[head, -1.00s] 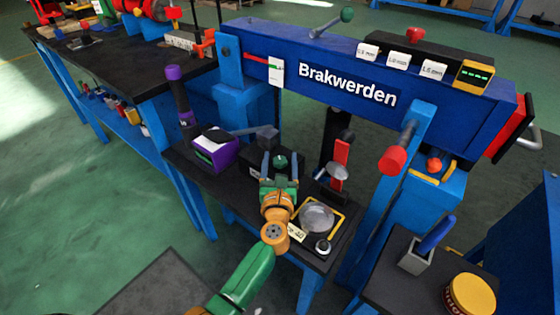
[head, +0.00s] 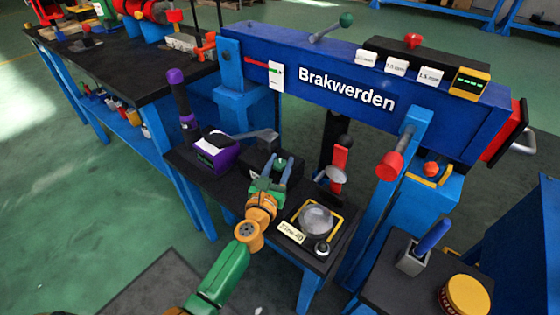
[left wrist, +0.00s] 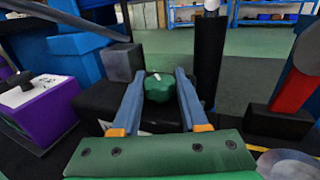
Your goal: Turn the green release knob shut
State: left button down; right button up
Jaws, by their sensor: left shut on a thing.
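The green release knob (head: 280,163) sits on a black block on the dark bench, below the blue beam. In the left wrist view the knob (left wrist: 158,88) is a lobed green cap with a small white mark on top. My left gripper (head: 278,159) has its two blue-grey fingers on either side of the knob and is shut on it. In the left wrist view the fingers (left wrist: 157,82) flank the knob at its left and right. How far the knob is turned I cannot tell. My right gripper is not in view.
A round pan (head: 317,219) in a yellow frame lies to the right. A red-and-black post (head: 340,158) stands behind it. The blue "Brakwerden" beam (head: 300,65) spans overhead.

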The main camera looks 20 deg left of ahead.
pick_arm(q)
jog(key=shift+a+m+h, duration=0.1)
jog(key=shift+m+h, duration=0.5)
jog(key=shift+h, duration=0.2)
jog(key=m+h, duration=0.1)
jog(key=h, duration=0.1)
jog(key=shift+f+m+h, duration=0.1)
jog(key=shift+m+h, duration=0.2)
jog(key=shift+h, duration=0.1)
jog(key=m+g+h+b, duration=0.1)
jog(key=m+h+b, duration=0.1)
jog(key=h, duration=0.1)
jog(key=shift+g, duration=0.3)
jog(key=m+g+h+b, duration=0.1)
jog(key=h, duration=0.1)
jog(key=shift+m+h, duration=0.3)
jog(key=shift+m, duration=0.1)
jog(key=shift+m+g+h+b, duration=0.4)
jog(key=shift+h+b, duration=0.1)
jog(key=shift+b, duration=0.05)
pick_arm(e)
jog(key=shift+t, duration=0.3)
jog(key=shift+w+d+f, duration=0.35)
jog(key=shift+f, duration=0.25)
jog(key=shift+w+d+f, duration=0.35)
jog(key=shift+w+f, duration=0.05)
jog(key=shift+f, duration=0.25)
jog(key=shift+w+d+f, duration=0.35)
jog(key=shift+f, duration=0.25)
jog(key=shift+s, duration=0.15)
